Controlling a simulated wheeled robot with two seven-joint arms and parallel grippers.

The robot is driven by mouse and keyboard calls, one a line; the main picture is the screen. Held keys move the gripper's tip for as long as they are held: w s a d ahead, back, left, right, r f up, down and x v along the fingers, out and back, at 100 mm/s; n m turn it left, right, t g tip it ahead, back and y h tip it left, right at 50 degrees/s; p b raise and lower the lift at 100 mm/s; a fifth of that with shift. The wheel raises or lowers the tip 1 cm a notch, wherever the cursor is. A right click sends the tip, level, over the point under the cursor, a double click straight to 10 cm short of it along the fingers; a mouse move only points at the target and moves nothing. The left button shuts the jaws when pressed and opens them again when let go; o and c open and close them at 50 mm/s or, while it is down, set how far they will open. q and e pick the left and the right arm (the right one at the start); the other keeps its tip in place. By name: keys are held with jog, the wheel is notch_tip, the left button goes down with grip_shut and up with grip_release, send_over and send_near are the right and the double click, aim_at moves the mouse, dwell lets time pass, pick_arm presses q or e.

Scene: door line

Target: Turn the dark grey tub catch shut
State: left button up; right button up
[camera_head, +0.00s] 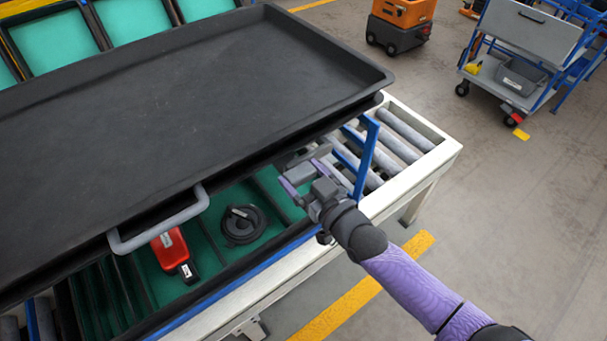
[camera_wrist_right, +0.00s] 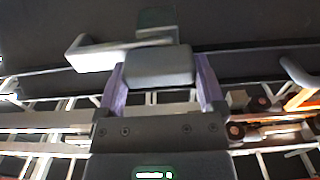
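The dark grey tub catch (camera_wrist_right: 158,66) is a blocky knob at the edge of the large black tub (camera_wrist_right: 250,28). In the head view the catch (camera_head: 300,172) is mostly covered by my gripper, at the tub's right side. My right gripper (camera_head: 308,178) has its two purple fingers on either side of the knob. In the right wrist view the fingers (camera_wrist_right: 160,80) meet both sides of it with no clear gap. A light grey angled piece (camera_wrist_right: 95,55) sticks out left beside the catch. My left gripper is not in view.
A grey handle (camera_head: 160,225) juts from the tub's front edge. Below lie a green-lined tray (camera_head: 215,262) with a red item (camera_head: 172,250) and a black coil (camera_head: 243,224). A blue bracket (camera_head: 366,155) and a roller conveyor (camera_head: 405,130) stand close right.

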grip_shut()
jog(key=shift+n, duration=0.3)
jog(key=n, duration=0.2)
jog(key=shift+a+n+p, duration=0.1)
jog(key=shift+n+p, duration=0.2)
jog(key=shift+n, duration=0.1)
jog(key=n, duration=0.3)
jog(key=shift+s+n, duration=0.1)
jog(key=shift+n, duration=0.3)
jog(key=n, duration=0.5)
jog(key=shift+a+f, duration=0.1)
jog(key=shift+f, duration=0.1)
jog(key=n+b, duration=0.1)
jog(key=n, duration=0.4)
jog(key=shift+s+f, duration=0.1)
jog(key=shift+n, duration=0.5)
jog(key=o, duration=0.9)
grip_release()
